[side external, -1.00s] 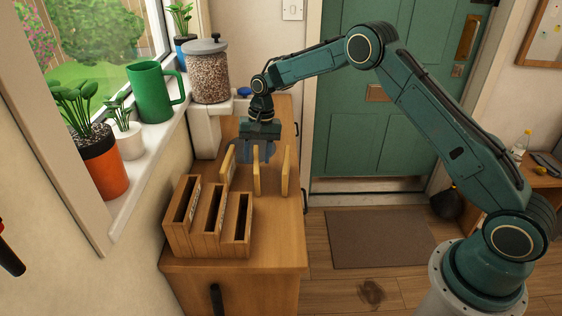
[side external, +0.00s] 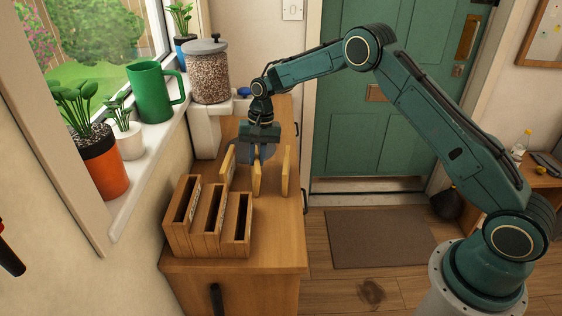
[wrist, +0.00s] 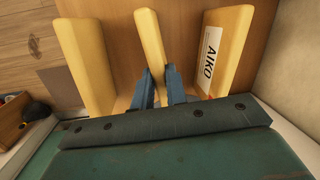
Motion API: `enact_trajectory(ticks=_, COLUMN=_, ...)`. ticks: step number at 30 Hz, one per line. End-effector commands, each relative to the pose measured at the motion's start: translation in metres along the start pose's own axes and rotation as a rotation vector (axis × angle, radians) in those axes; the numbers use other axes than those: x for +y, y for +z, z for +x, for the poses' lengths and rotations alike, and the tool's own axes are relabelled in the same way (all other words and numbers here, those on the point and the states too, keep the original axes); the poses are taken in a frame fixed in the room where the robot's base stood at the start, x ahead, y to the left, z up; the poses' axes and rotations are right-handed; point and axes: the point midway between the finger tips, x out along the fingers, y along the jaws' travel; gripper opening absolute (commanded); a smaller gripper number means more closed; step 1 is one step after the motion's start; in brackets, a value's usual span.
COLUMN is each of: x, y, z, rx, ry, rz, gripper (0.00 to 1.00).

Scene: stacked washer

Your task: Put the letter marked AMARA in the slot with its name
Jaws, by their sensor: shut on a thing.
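Three yellow letters stand upright on the wooden cabinet top: a left one (side external: 228,168), a middle one (side external: 257,180) and a right one (side external: 287,172) in the side view. My gripper (wrist: 160,74) is shut on the middle letter (wrist: 149,38), with one finger on each side of it. The middle letter's name cannot be read. In the wrist view the right letter (wrist: 225,50) is marked AIKO, and the left letter (wrist: 83,50) shows no readable name. A wooden rack (side external: 178,243) with three slots stands at the cabinet's near end. Its labels are too small to read.
The window sill (side external: 150,150) runs along the left, with a green mug (side external: 152,92), plants and a jar (side external: 208,75) of brown bits near my wrist. A strip of cabinet top (side external: 275,235) right of the rack is clear.

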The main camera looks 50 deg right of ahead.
Motion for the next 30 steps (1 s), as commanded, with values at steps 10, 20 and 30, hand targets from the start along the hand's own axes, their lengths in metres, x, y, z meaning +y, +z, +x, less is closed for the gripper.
enact_trajectory(ticks=10, x=-0.001, y=0.0, z=-0.006, rx=0.001, ry=0.0, rz=0.0, gripper=0.0)
enact_trajectory(ticks=20, x=-0.007, y=0.004, z=-0.045, rx=0.003, ry=-0.002, rz=-0.001, gripper=0.0)
enact_trajectory(ticks=30, x=-0.013, y=0.008, z=-0.09, rx=0.001, ry=-0.001, rz=0.0, gripper=0.0)
